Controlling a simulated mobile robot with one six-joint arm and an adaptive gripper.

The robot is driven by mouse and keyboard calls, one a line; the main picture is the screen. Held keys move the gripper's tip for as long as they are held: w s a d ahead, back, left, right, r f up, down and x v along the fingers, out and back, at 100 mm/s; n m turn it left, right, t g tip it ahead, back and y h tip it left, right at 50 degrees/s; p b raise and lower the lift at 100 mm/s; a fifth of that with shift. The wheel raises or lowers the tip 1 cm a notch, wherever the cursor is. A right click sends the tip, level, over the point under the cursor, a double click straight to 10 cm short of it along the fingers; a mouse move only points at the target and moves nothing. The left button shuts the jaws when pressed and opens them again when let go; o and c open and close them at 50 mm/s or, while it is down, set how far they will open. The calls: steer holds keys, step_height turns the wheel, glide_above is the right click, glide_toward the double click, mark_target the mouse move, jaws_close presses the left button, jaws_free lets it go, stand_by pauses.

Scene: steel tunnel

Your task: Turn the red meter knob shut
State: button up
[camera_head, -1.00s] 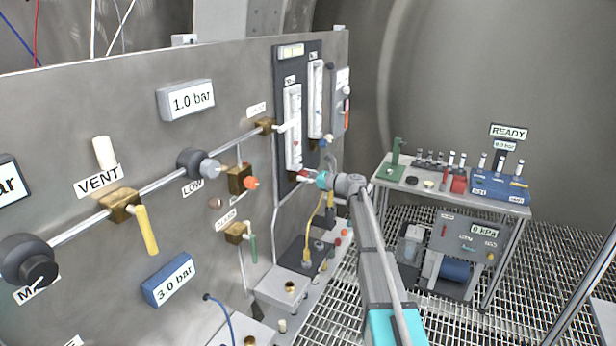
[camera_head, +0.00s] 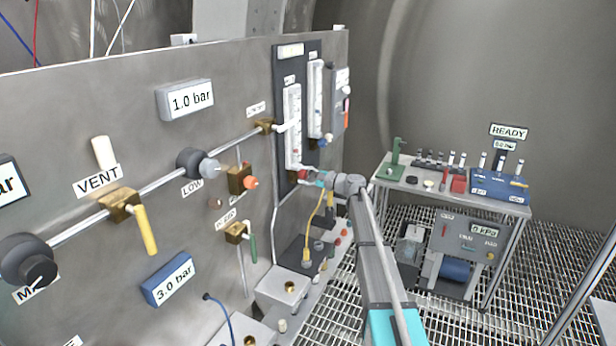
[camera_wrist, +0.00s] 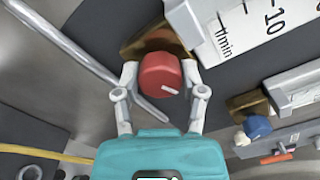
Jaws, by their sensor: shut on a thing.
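The red meter knob (camera_wrist: 160,75) sits at the foot of the nearer flow meter and carries a white pointer mark. In the wrist view my gripper (camera_wrist: 160,84) has one finger on each side of the knob, shut on it. The pointer mark slants down to the right in that view. In the head view the red knob (camera_head: 301,175) is small beside my gripper (camera_head: 312,178) at the lower end of the nearer meter tube (camera_head: 293,125). The brass block (camera_wrist: 150,42) behind the knob is partly covered.
A blue knob (camera_wrist: 257,127) sits right of my gripper under the other meter. A metal pipe (camera_wrist: 70,45) runs close on the left. A yellow hose (camera_head: 316,220) hangs below. A bench (camera_head: 450,195) with a blue device stands at the right above grating.

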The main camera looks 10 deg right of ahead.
steer(key=n, duration=0.3)
steer(key=shift+a+n, duration=0.2)
steer(key=shift+n, duration=0.1)
stand_by(0.4)
steer(key=o, duration=1.1)
steer(key=shift+a, duration=0.1)
steer(key=shift+c, duration=0.2)
steer(key=shift+o, duration=0.4)
steer(key=shift+d, duration=0.2)
steer(key=v, duration=1.2)
